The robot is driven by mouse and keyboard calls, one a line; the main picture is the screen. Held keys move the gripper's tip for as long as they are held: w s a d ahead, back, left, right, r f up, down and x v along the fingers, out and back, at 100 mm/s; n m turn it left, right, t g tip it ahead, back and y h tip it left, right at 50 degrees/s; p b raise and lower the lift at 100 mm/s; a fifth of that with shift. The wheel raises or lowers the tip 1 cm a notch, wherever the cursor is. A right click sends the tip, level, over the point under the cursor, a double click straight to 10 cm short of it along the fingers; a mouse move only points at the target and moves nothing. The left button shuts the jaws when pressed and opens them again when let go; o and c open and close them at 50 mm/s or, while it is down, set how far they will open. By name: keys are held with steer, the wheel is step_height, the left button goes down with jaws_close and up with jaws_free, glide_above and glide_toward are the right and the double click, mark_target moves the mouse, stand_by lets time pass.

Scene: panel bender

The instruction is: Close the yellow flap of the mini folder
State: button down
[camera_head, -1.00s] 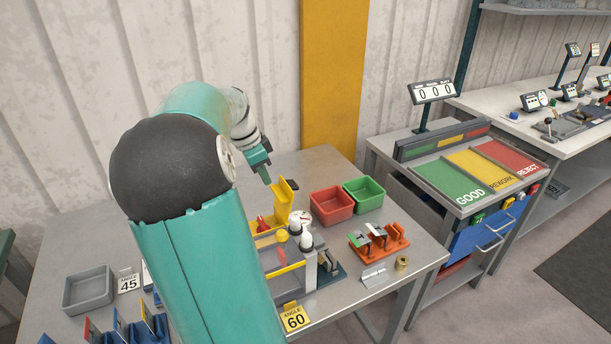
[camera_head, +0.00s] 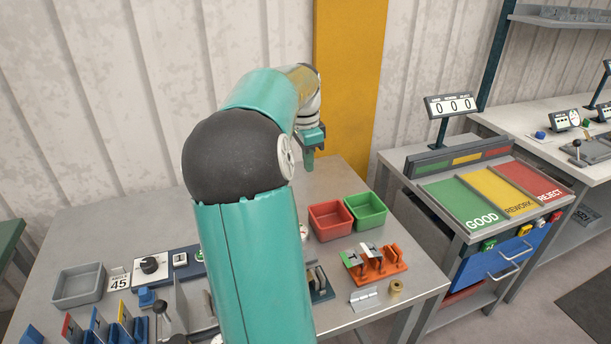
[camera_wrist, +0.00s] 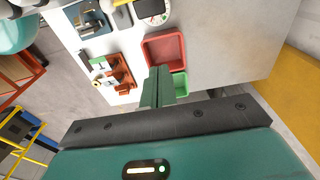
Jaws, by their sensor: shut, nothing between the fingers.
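The mini folder and its yellow flap are hidden behind my arm in the head view, so I cannot tell the flap's position. A small yellow strip (camera_wrist: 121,3) shows at the top edge of the wrist view; I cannot tell whether it belongs to the folder. My gripper (camera_head: 309,163) is raised above the back of the table, behind the red bin, with its fingers pointing down. In the wrist view my gripper (camera_wrist: 158,86) is shut and empty, its fingers seen against the red and green bins.
A red bin (camera_head: 326,235) and a green bin (camera_head: 367,222) stand side by side on the metal table (camera_head: 130,225). An orange rack (camera_head: 392,270) with small parts is in front of them. A round dial (camera_wrist: 155,14) shows at the top of the wrist view. The back left tabletop is clear.

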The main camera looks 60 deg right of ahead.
step_height(320, 180, down, 8)
steer(key=w+a, duration=0.2)
steer(key=shift+w+f, duration=0.25)
steer(key=shift+w, duration=0.05)
steer(key=shift+w+a, duration=0.1)
steer(key=shift+a, duration=0.1)
steer(key=shift+w+a+r+g+h, duration=0.35)
steer(key=shift+w+a+g+h, duration=0.1)
steer(key=shift+w+g+h, duration=0.05)
steer(key=w+a+f+g+h, duration=0.5)
steer(key=w+a+g+h, duration=0.5)
steer(key=w+a, duration=0.1)
steer(key=shift+a+f+g+h, duration=0.15)
steer(key=shift+f+g+h, duration=0.05)
steer(key=shift+g+h, duration=0.2)
stand_by(0.6)
steer(key=shift+w, duration=0.15)
